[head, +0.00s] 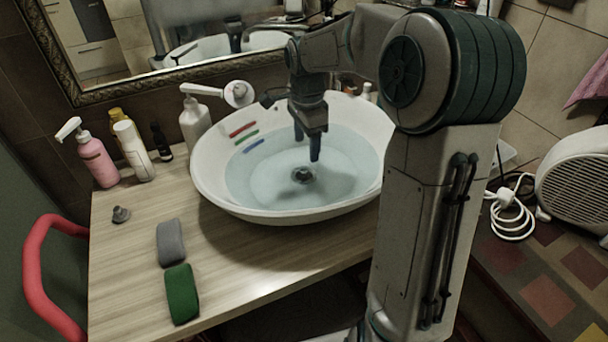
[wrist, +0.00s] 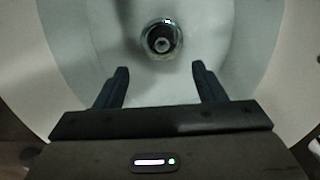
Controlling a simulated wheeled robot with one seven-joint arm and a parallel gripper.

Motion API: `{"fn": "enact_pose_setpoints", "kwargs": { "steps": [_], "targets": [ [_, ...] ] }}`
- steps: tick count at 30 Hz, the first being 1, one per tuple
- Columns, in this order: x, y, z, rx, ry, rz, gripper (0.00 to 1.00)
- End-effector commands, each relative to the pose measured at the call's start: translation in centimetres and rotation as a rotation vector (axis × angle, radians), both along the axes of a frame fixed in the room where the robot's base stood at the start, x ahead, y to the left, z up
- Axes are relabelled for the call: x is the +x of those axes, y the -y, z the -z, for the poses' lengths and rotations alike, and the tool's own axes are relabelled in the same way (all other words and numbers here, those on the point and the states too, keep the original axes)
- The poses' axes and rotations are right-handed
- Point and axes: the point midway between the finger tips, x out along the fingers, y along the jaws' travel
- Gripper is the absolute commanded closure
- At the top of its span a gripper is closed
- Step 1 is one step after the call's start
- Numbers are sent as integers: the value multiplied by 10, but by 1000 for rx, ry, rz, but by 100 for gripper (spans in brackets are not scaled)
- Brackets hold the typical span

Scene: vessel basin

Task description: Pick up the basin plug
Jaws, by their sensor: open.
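The white basin (head: 205,182) stands on a wooden counter and holds water (head: 258,182). At its bottom is a round metal drain fitting with a dark centre, which looks like the basin plug (head: 302,175) seated in the drain. In the wrist view the plug (wrist: 161,40) shows as a shiny ring with a pale middle, beyond the fingertips and roughly centred between them. My gripper (head: 307,148) points down over the basin, above and slightly behind the plug. Its two fingers are apart and empty in the wrist view (wrist: 160,68).
A small grey stopper-like piece (head: 121,214) lies on the counter (head: 130,265) at left. A grey sponge (head: 171,243) and green sponge (head: 182,294) lie near it. Bottles, including a pink one (head: 97,160), stand behind.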

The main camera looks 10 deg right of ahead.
Motion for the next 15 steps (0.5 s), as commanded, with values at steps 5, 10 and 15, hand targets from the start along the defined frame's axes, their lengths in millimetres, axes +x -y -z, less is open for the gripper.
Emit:
{"fn": "enact_pose_setpoints", "kwargs": {
  "steps": [5,10,15],
  "targets": [
    [0,0,25,0,-1,0,37],
    [0,-1,36,2,-2,0,37],
    [2,-6,60,2,-5,-2,37]
  ]
}}
